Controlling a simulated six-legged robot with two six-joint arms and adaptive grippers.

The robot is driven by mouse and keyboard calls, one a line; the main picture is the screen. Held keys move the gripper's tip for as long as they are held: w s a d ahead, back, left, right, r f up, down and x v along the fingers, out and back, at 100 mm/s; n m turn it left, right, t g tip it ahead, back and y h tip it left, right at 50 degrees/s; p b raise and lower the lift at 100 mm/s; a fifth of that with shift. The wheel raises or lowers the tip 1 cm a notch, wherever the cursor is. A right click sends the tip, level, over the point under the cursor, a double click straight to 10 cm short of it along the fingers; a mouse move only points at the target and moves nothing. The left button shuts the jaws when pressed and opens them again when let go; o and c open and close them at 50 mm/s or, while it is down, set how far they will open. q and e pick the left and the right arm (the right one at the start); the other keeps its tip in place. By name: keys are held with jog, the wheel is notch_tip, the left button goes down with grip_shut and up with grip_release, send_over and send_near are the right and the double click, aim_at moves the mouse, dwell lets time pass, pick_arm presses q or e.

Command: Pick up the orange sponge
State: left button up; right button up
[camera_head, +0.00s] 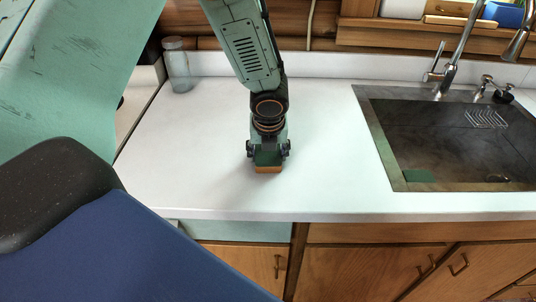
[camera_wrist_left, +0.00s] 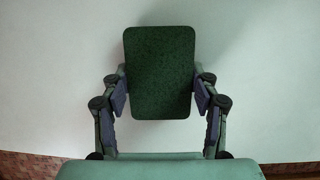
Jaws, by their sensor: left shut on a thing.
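The sponge (camera_head: 268,169) has an orange lower side and a dark green top, and it is at the white counter's middle, towards the front. My left gripper (camera_head: 268,152) points down over it, with its fingers on both sides, shut on it. In the left wrist view the dark green face of the sponge (camera_wrist_left: 160,75) sits between the two fingers of the left gripper (camera_wrist_left: 160,92). I cannot tell whether the sponge still touches the counter. My right gripper is not in view.
The white counter (camera_head: 190,140) is clear around the sponge. A sink (camera_head: 440,135) with a tap (camera_head: 450,65) is to the right; a flat green thing (camera_head: 419,175) lies in it. A glass jar (camera_head: 177,66) stands at the back left. Wooden cabinets (camera_head: 360,262) are below.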

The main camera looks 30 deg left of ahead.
pick_arm(q)
notch_tip(320, 180, up, 10)
jog(key=p, duration=0.4)
jog(key=shift+r+p, duration=0.25)
jog(key=shift+p, duration=0.1)
jog(key=shift+o, duration=0.5)
jog(key=c, duration=0.4)
jog(key=shift+c, duration=0.2)
